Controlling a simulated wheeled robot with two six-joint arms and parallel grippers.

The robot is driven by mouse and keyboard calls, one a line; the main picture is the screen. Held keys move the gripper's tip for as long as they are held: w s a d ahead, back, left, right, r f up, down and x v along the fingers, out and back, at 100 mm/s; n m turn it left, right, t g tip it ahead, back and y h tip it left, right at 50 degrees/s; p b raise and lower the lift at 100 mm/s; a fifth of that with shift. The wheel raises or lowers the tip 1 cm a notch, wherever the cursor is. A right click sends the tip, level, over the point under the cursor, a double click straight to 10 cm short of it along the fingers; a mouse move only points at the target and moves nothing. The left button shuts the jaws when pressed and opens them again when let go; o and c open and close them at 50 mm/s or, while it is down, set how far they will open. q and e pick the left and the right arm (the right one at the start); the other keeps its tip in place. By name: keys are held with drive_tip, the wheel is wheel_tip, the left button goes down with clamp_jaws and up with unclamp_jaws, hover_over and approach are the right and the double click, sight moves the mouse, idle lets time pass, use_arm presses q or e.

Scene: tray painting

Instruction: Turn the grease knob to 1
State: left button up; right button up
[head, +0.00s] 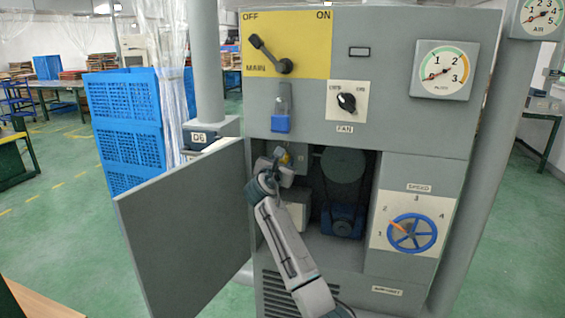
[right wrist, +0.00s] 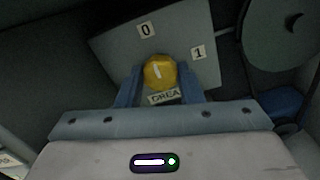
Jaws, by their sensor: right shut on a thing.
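The grease knob (right wrist: 159,75) is a round yellow knob with a white mark on a grey plate (right wrist: 118,45). Its mark points toward the label 0 (right wrist: 145,30); the label 1 (right wrist: 198,52) is to the right. A partly covered label (right wrist: 165,97) sits below the knob. My left gripper is not in view.
The cabinet door (head: 185,230) stands open on the left. A pulley (head: 343,164) and blue motor (head: 342,220) are right of my gripper inside. A white box (head: 293,212) sits below. The blue speed wheel (head: 412,233) is on the front panel.

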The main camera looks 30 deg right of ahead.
drive_tip(key=shift+m, duration=1.4)
drive_tip(key=m, duration=0.3)
drive_tip(key=shift+d+f+m, duration=0.1)
drive_tip(key=shift+f+m, duration=0.05)
drive_tip(key=shift+m, duration=0.15)
drive_tip(key=shift+f+m, duration=0.1)
drive_tip(key=shift+m, duration=0.9)
drive_tip(key=m+b, duration=0.2)
drive_tip(key=m, duration=0.2)
drive_tip(key=shift+s+f+m, duration=0.1)
drive_tip(key=shift+m, duration=0.2)
drive_tip(key=m+b, duration=0.3)
drive_tip(key=m, duration=0.1)
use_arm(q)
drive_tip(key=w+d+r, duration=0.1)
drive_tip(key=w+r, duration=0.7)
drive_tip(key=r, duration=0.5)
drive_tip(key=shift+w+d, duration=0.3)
use_arm(e)
drive_tip(key=shift+m, duration=0.5)
